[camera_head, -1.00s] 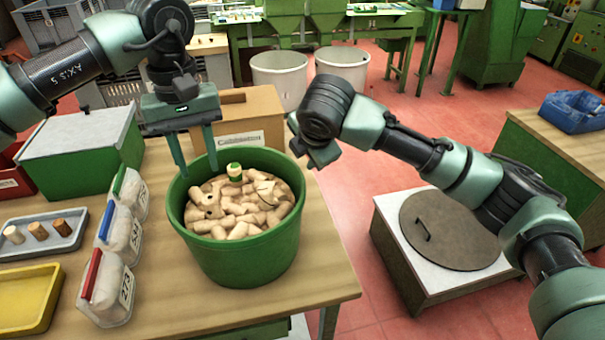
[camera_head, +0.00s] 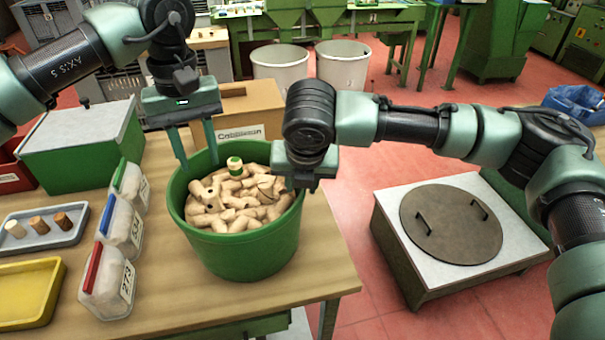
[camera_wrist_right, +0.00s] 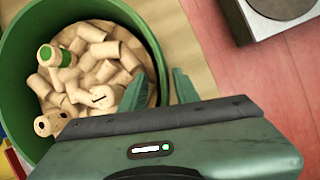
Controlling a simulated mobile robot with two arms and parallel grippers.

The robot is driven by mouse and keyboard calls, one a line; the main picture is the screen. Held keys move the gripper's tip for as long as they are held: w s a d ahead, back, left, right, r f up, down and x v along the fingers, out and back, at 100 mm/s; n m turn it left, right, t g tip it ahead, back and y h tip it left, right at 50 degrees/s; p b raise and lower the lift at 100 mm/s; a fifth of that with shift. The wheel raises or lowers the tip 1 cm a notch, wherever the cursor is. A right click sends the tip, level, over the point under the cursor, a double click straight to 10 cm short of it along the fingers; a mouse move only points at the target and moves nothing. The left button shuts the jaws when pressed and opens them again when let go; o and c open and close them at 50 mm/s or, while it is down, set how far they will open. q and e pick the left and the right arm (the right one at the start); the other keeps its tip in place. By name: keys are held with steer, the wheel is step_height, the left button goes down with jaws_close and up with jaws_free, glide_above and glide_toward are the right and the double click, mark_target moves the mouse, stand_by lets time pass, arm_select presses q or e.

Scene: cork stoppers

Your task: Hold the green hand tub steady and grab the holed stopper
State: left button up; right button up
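The green tub (camera_head: 245,258) stands on the wooden table, full of pale cork stoppers. My left gripper (camera_head: 199,165) is open at its back left rim, one finger near the rim and the other over the inside. My right gripper (camera_head: 300,185) is at the right rim; its fingers are apart and empty in the right wrist view (camera_wrist_right: 158,85), on either side of the rim. In that view one stopper has a dark slot (camera_wrist_right: 99,97) and another shows dark holes (camera_wrist_right: 45,123); I cannot tell which is the holed stopper. A green-banded stopper (camera_head: 235,166) lies on the pile.
Labelled clear bins (camera_head: 108,285) with coloured handles stand left of the tub. A grey tray (camera_head: 50,243) with 3 stoppers and a yellow tray (camera_head: 25,290) lie further left. A cardboard box (camera_head: 245,108) stands behind. A low white stand (camera_head: 385,215) is right of the table.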

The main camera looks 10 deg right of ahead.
steer(key=shift+w+f, duration=0.25)
steer(key=shift+f, duration=0.4)
jaws_close()
stand_by(1.2)
